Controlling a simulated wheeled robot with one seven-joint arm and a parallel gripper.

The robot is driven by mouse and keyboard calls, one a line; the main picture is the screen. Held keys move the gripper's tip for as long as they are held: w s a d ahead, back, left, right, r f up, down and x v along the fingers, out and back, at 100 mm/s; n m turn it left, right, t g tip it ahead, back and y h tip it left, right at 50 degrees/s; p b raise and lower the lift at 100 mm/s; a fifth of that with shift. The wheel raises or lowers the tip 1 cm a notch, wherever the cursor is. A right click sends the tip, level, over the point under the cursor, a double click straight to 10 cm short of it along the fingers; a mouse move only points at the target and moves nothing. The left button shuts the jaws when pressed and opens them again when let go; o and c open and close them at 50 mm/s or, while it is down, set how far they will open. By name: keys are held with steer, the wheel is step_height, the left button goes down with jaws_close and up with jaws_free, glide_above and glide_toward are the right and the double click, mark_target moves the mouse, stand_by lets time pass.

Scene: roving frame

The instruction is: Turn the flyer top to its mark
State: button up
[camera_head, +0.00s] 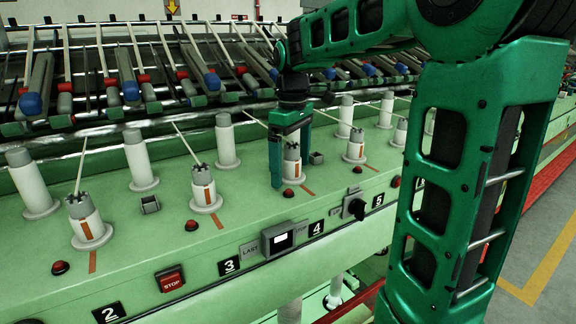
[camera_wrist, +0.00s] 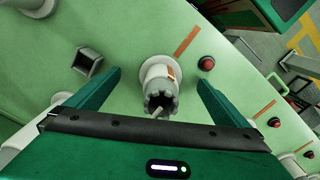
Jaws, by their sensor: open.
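The flyer top (camera_wrist: 160,98) is a grey notched cap on a white spindle with an orange stripe on its side. It shows between the fingers of my gripper (camera_wrist: 159,88) in the wrist view, touching neither finger. In the head view the same flyer top (camera_head: 292,152) stands upright beside my gripper (camera_head: 290,168), partly hidden by a finger. An orange mark (camera_wrist: 187,42) lies on the green deck near its base; the stripe on the spindle (camera_wrist: 171,73) points roughly toward it, but not clearly in line. My gripper is open and points down.
Similar flyer tops stand along the deck, one at left (camera_head: 203,176) and one at right (camera_head: 356,144), with thin rods. Red buttons (camera_wrist: 206,63) and a small dark box (camera_wrist: 88,62) sit nearby. Plain white bobbins (camera_head: 227,142) stand behind.

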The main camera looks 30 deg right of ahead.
steer(key=m, duration=1.1)
stand_by(0.3)
stand_by(0.3)
steer(key=shift+r, duration=4.5)
steer(key=shift+s, duration=0.1)
